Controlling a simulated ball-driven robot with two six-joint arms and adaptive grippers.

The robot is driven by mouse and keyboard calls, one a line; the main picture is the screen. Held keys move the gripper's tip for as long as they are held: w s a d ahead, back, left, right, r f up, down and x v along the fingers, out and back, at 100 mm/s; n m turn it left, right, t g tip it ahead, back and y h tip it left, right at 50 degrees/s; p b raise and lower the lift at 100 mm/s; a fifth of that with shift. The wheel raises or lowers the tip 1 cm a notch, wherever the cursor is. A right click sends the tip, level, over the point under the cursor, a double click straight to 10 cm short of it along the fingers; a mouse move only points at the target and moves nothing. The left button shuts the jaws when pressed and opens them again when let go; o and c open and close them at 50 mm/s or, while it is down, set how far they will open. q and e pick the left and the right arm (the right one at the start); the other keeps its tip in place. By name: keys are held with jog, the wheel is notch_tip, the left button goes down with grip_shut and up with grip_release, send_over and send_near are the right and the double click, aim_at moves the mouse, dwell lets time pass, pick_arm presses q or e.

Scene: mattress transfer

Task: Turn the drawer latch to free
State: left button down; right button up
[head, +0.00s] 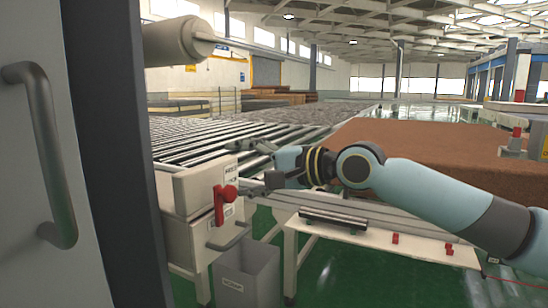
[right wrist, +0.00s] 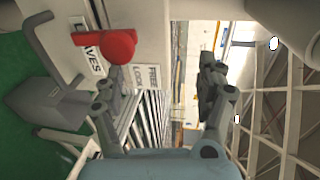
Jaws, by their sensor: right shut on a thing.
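The red latch (head: 219,206) is on the front of a cream drawer box (head: 182,192). Its handle hangs down from a round knob. A label above it reads FREE and LOCK in the right wrist view, where the red knob (right wrist: 118,46) also shows. The exact contact is hard to see. The right gripper also shows in the right wrist view (right wrist: 160,80). My left gripper is out of view.
A grey bin (head: 247,275) stands below the drawer box. A white bench (head: 375,238) with a dark bar and small red blocks is to the right. A roller conveyor (head: 210,140) and a big brown mattress (head: 420,150) lie behind. A grey handle (head: 48,150) is at the near left.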

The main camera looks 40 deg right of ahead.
jog(key=a+f+p+v, duration=0.1)
jog(key=f+p+v, duration=0.1)
jog(key=p+v, duration=0.7)
jog(key=v, duration=0.3)
jog(key=shift+r, duration=0.35)
jog(key=shift+s+a, duration=0.1)
jog(key=shift+a, duration=0.05)
dwell(0.6)
